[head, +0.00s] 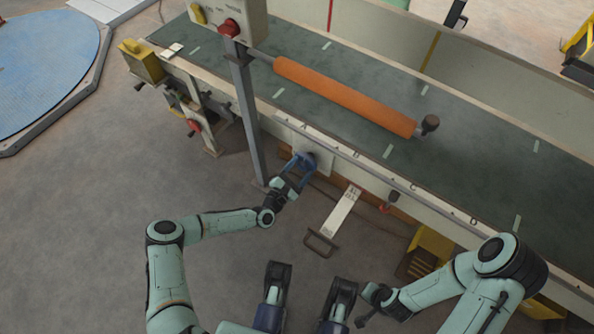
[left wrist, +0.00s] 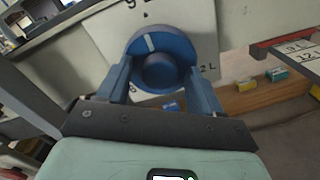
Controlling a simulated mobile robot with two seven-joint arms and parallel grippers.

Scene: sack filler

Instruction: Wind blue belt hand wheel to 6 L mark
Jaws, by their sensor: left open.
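The blue hand wheel (head: 306,160) is on a pale plate on the side of the belt frame. In the left wrist view the wheel (left wrist: 160,62) faces me, with a round hub and a white line near its top, pointing up and slightly left.
A grey post (head: 246,115) stands just left of my left gripper. A pale lettered strip (head: 342,209) with a dark handle juts out right of the wheel. Open floor is at the left.

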